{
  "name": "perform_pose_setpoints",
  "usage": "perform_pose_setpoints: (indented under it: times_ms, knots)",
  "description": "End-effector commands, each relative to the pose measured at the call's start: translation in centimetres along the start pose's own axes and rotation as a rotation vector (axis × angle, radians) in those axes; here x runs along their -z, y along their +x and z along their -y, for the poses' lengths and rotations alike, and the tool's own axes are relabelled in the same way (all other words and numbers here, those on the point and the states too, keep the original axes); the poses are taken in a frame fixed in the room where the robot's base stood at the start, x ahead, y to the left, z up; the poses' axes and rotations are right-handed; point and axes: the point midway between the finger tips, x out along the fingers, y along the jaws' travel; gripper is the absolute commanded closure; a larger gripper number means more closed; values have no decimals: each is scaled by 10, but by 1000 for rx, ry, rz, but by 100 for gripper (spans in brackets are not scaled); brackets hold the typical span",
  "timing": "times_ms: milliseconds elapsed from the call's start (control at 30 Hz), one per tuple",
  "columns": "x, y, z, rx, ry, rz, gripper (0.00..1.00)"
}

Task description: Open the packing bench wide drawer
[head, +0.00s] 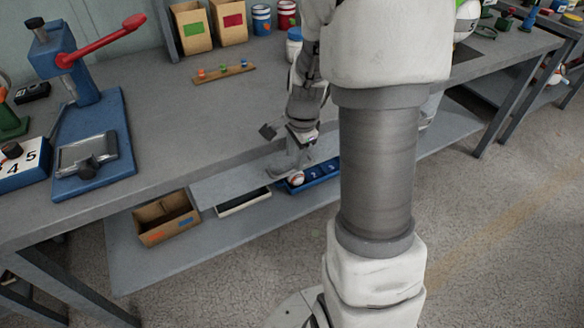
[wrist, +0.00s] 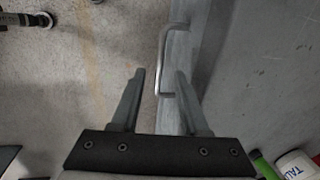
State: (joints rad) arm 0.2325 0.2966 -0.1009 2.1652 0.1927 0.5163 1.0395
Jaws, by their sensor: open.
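The wide drawer's grey front (head: 232,181) sits under the bench top's front edge in the head view, partly hidden by my arm. In the wrist view its front shows edge-on as a pale strip (wrist: 180,50), with a silver bar handle (wrist: 161,62) standing out from it. My gripper (wrist: 160,74) is open and empty. Its two fingers lie to either side of the handle's near end in the picture; whether the handle is at fingertip depth I cannot tell. The drawer looks shut.
The bench top (head: 190,110) carries a blue press (head: 93,130) with a red lever. Below, a lower shelf (head: 190,252) holds a cardboard box (head: 165,222) and a blue tray (head: 322,178) with a ball (head: 296,179). The floor (wrist: 70,70) before the drawer is clear.

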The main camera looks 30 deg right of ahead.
Motion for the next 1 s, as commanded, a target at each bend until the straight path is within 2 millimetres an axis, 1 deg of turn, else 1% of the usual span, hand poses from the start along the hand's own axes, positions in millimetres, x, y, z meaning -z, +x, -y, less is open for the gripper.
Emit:
perform_pose_setpoints:
  times_ms: [33, 200, 367, 633, 667, 800, 900, 1000]
  knots:
    - [0, 14, -1, -3, 0, 1, 55]
    - [0, 35, 0, -1, 0, 0, 55]
    - [0, 42, 0, 0, 0, 0, 55]
    - [0, 43, 0, 1, -1, 0, 55]
    - [0, 43, 0, 1, -1, 0, 59]
    - [0, 43, 0, 1, -1, 0, 84]
    - [0, 43, 0, 1, -1, 0, 100]
    - [0, 43, 0, 1, -1, 0, 100]
